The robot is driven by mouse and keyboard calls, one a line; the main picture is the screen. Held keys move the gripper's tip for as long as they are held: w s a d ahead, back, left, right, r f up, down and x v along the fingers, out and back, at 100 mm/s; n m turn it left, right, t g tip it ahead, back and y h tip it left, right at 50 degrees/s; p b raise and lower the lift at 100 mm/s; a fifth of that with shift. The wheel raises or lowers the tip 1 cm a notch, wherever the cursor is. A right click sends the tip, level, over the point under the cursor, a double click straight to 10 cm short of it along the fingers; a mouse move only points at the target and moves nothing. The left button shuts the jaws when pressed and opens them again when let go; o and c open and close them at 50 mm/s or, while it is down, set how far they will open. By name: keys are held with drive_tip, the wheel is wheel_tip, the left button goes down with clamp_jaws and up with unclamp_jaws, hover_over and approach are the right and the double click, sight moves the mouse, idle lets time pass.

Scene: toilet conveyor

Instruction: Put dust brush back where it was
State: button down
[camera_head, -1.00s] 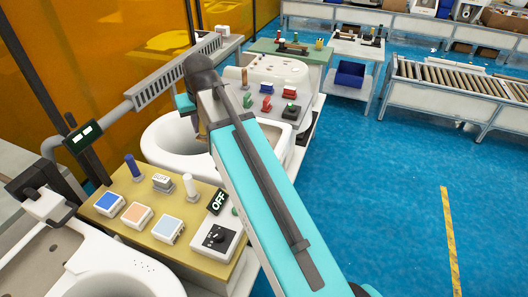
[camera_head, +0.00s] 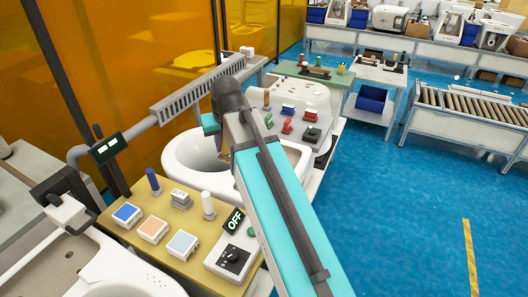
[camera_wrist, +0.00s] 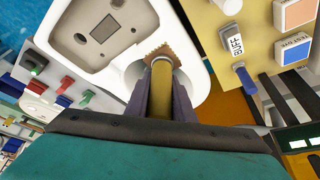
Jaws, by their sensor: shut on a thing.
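My gripper (camera_wrist: 161,100) is shut on the dust brush (camera_wrist: 162,84), which has a yellowish handle and a jagged tan bristle end. In the wrist view the brush points away from the gripper, over the edge of a white toilet bowl (camera_wrist: 190,48). In the head view my gripper (camera_head: 211,125) shows only in small part beside the bowl (camera_head: 182,157), as my arm covers most of it. The brush is mostly hidden there. I cannot tell whether the brush touches the bowl.
A yellow control panel (camera_head: 140,232) with several buttons and an OFF display stands in front of the bowl. A grey panel with red and blue switches (camera_head: 287,126) lies behind. A green-topped table (camera_head: 312,76) holds small items.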

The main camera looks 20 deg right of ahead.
drive_tip(key=shift+s+d, duration=0.3)
drive_tip(key=shift+s, duration=0.5)
drive_tip(key=shift+s+d, duration=0.25)
drive_tip(key=shift+s, duration=0.55)
drive_tip(key=shift+d, duration=0.1)
